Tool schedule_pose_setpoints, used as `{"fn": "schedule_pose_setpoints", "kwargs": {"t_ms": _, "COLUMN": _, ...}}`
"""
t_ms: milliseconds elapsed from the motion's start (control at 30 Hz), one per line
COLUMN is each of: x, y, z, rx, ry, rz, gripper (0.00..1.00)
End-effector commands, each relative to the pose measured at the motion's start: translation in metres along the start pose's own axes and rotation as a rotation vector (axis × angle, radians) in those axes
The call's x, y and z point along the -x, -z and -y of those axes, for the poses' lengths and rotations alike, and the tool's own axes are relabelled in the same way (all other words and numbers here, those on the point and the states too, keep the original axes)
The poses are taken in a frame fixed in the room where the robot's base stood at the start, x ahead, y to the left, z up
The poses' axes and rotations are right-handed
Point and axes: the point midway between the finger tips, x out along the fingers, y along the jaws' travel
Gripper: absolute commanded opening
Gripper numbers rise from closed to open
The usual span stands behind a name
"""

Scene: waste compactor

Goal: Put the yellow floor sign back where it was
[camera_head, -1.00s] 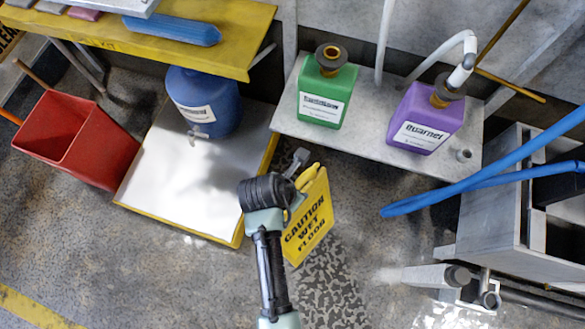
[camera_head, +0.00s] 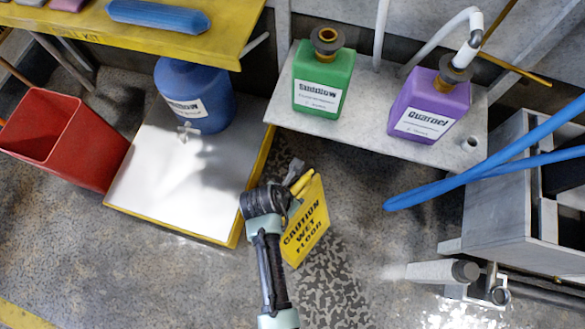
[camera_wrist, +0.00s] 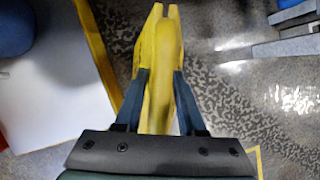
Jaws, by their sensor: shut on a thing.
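The yellow floor sign (camera_head: 305,228), lettered "CAUTION WET FLOOR", is upright in front of the white platform and the bottle shelf. My gripper (camera_head: 294,190) is at its top edge, partly hidden behind my wrist in the head view. In the wrist view, my gripper's two dark fingers (camera_wrist: 157,105) are on either side of the sign's yellow top (camera_wrist: 163,50) and pinch it. A dark, wet-looking speckled patch (camera_head: 325,285) lies on the floor beside and below the sign. Whether the sign's lower edge touches the floor I cannot tell.
The white platform with a yellow edge (camera_head: 160,205) is left of the sign and carries a blue jug (camera_head: 195,95). A grey shelf (camera_head: 385,140) holds green (camera_head: 322,75) and purple (camera_head: 430,108) bottles. Blue hoses (camera_head: 490,170) and a grey frame (camera_head: 500,220) stand right. A red bin (camera_head: 62,140) is left.

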Motion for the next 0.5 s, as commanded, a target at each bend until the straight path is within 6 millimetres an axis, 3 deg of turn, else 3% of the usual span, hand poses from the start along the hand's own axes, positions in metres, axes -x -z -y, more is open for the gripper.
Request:
{"fn": "schedule_pose_setpoints", "kwargs": {"t_ms": 33, "x": 0.0, "y": 0.001, "z": 0.0002, "rx": 0.002, "ry": 0.001, "rz": -0.002, "gripper": 0.41}}
{"fn": "schedule_pose_setpoints", "kwargs": {"t_ms": 200, "x": 0.0002, "y": 0.0008, "z": 0.0001, "rx": 0.002, "ry": 0.001, "rz": -0.002, "gripper": 0.7}}
{"fn": "schedule_pose_setpoints", "kwargs": {"t_ms": 500, "x": 0.0018, "y": 0.0003, "z": 0.0001, "rx": 0.002, "ry": 0.001, "rz": -0.001, "gripper": 0.7}}
